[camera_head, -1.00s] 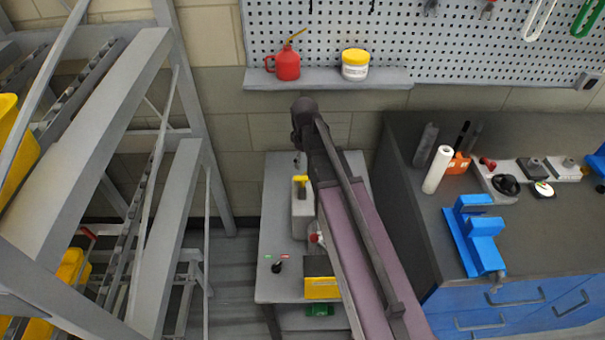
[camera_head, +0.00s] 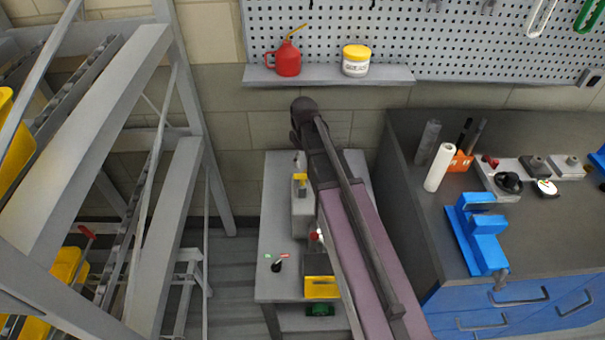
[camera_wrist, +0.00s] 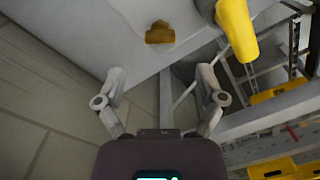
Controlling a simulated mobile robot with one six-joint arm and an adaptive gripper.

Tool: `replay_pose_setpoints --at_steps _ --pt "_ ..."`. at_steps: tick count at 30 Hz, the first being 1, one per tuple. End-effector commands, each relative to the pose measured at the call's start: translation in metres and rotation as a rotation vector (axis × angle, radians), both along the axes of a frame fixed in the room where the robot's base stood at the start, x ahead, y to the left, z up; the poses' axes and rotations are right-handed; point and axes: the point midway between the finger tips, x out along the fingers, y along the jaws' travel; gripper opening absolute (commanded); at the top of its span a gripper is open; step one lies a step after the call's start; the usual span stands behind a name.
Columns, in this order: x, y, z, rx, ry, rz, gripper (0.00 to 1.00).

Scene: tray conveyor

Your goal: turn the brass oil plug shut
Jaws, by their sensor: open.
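The brass oil plug (camera_wrist: 160,33) shows in the wrist view as a dull brass, lobed piece on a grey face, near the top centre. My gripper (camera_wrist: 163,78) is open and empty, its two fingers spread below the plug in that picture and apart from it. A grey housing (camera_head: 302,208) with a yellow handle (camera_head: 300,179) stands on the grey table in the head view. The yellow handle (camera_wrist: 237,30) is large at upper right in the wrist view. In the head view my arm covers part of the housing; I cannot make out the plug or the fingers there.
The grey table (camera_head: 275,225) also carries a black lever (camera_head: 277,265) and a yellow bin (camera_head: 322,288). A grey rack (camera_head: 190,180) stands left. A workbench (camera_head: 405,200) with a blue vise (camera_head: 478,236) is right. A wall shelf (camera_head: 330,76) holds a red oil can (camera_head: 288,60).

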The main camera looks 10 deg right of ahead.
Motion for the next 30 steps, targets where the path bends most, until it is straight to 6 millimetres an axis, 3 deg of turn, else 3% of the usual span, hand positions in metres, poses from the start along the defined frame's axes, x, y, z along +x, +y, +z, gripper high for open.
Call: replay_pose_setpoints --at_steps 18,30 --pt "0.0 0.001 -0.049 0.0 0.0 0.001 0.89" --pt "0.0 0.001 -0.062 0.0 0.0 0.002 0.89"
